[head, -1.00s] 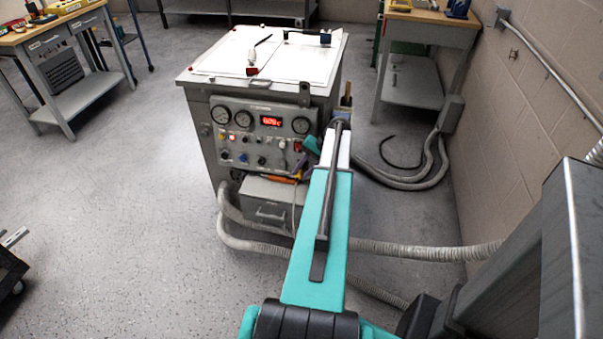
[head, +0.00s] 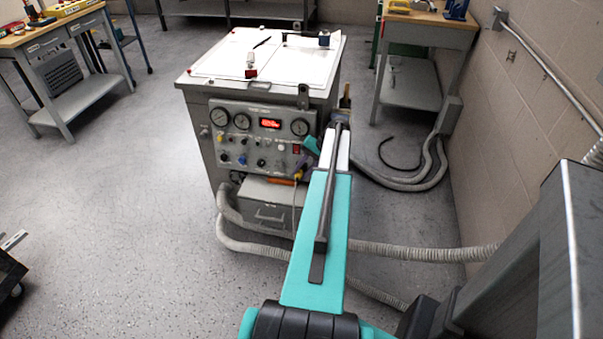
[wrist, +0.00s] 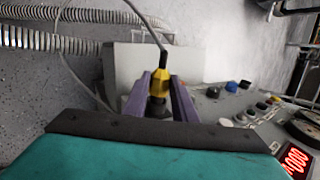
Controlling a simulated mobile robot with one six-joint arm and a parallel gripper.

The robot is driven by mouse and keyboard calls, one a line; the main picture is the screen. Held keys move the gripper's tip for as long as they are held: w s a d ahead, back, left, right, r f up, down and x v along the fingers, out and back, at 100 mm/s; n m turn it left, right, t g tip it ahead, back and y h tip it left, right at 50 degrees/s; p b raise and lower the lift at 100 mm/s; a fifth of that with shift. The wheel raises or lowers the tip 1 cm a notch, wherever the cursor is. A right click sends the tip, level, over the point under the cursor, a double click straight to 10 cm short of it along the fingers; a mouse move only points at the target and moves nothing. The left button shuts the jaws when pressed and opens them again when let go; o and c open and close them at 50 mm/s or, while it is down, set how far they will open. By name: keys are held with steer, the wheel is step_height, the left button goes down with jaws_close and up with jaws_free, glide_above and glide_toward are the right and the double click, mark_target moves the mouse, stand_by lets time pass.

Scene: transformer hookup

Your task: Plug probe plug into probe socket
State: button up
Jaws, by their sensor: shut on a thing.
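The probe plug (wrist: 160,78) is yellow with a black collar and a thin grey cable from its back end. My gripper (wrist: 158,104), with purple fingers, is shut on it in the wrist view. In the head view my gripper (head: 301,166) is small, in front of the lower right of the instrument panel (head: 262,119). The plug's front end is hidden by my gripper and wrist. I cannot make out the probe socket, nor tell whether the plug touches it.
The panel's knobs and coloured fittings (wrist: 231,86) lie right of my gripper in the wrist view. A red display (head: 269,123) and round gauges sit higher on the panel. A grey box (head: 268,205) is below it. Ribbed hoses (head: 415,252) run across the floor.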

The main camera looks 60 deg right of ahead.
mark_target(297, 180)
steer(key=shift+w+d, duration=0.15)
steer(key=shift+d, duration=0.35)
steer(key=o, duration=1.1)
steer(key=shift+f, duration=0.1)
steer(key=shift+c, duration=0.2)
steer(key=shift+a, duration=0.2)
steer(key=shift+s+a+r+p, duration=0.15)
steer(key=shift+s+a, duration=0.1)
steer(key=shift+a, duration=0.5)
steer(key=shift+s+a+r+p, duration=0.15)
steer(key=shift+s+a, duration=0.1)
steer(key=shift+a, duration=0.5)
steer(key=shift+s+a+r+p, duration=0.15)
steer(key=shift+s+a, duration=0.1)
steer(key=shift+a, duration=0.5)
steer(key=v, duration=1.3)
steer(key=shift+r+b, duration=0.35)
steer(key=shift+b, duration=0.05)
steer(key=shift+s+d, duration=0.1)
